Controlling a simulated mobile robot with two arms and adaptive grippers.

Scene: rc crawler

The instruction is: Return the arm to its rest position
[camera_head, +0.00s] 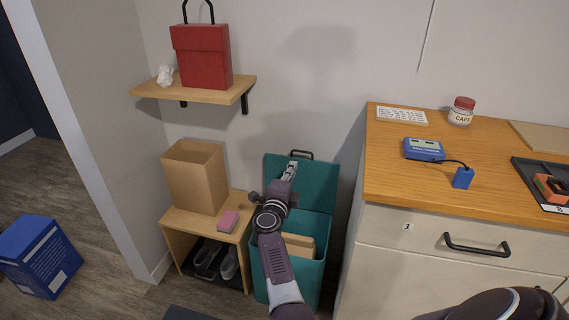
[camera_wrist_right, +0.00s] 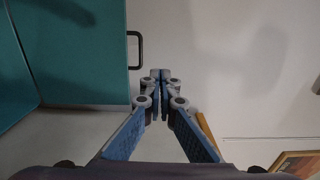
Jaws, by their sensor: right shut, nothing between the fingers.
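My right gripper (camera_head: 291,170) is in front of the raised lid of the teal bin (camera_head: 309,274), with its arm reaching up over the bin from the bottom of the head view. In the right wrist view the gripper's fingertips (camera_wrist_right: 160,75) meet, and nothing is between them. The teal lid (camera_wrist_right: 85,50) and its dark handle (camera_wrist_right: 137,48) are to the left there, with pale wall ahead. My left gripper is not in view.
The open bin holds cardboard (camera_head: 300,246). A bench (camera_head: 178,229) with a box (camera_head: 195,178) and pink sponge (camera_head: 228,222) stands left of the arm. The drawer cabinet (camera_head: 393,226) stands right. A wall shelf (camera_head: 225,95) holds a red box (camera_head: 203,57).

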